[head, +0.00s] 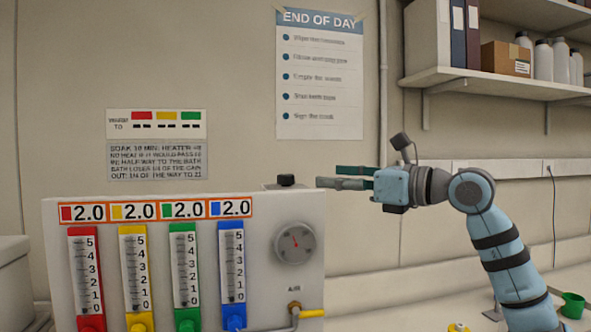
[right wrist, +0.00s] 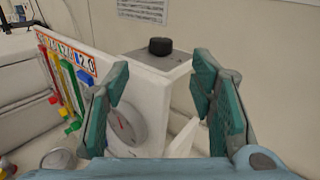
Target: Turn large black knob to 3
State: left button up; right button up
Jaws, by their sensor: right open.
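A large black knob (head: 287,180) sits on top of a light box at the upper right of the white panel (head: 262,225). The knob also shows in the right wrist view (right wrist: 160,46), standing upright on the box's grey top (right wrist: 158,62). No numbers or pointer on the knob can be read. My right gripper (head: 338,177) is open and empty, to the right of the knob and apart from it. In the right wrist view its two green-padded fingers (right wrist: 160,85) stand either side of the box, with the knob beyond them in the gap. My left gripper is out of view.
The panel carries red, yellow, green and blue flow tubes (head: 231,265) under displays reading 2.0. A round gauge (head: 295,242) and a yellow-handled valve (head: 310,313) are on its right part. A green cup (head: 572,305) stands at lower right. Shelves (head: 500,85) hang above my right arm.

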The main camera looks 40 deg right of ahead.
aim_at(290, 176)
jog(key=w+p, duration=0.1)
jog(key=w, duration=0.2)
jog(key=w+a+p, duration=0.1)
jog(key=w+p, duration=0.1)
jog(key=w, duration=0.2)
jog(key=w+p, duration=0.2)
jog(key=w, duration=0.1)
jog(key=shift+w+a+r, duration=0.15)
jog(key=shift+w+a, duration=0.2)
jog(key=shift+w, duration=0.15)
jog(key=c, duration=1.1)
jog(key=m+h+p, duration=0.1)
jog(key=h, duration=0.1)
jog(key=m+h+p, duration=0.1)
jog(key=h, duration=0.1)
jog(key=shift+a+m, duration=0.3)
jog(key=shift+a, duration=0.05)
jog(key=shift+c, duration=0.2)
jog(key=m+h+p, duration=0.1)
jog(key=m+h, duration=0.1)
jog(key=h, duration=0.1)
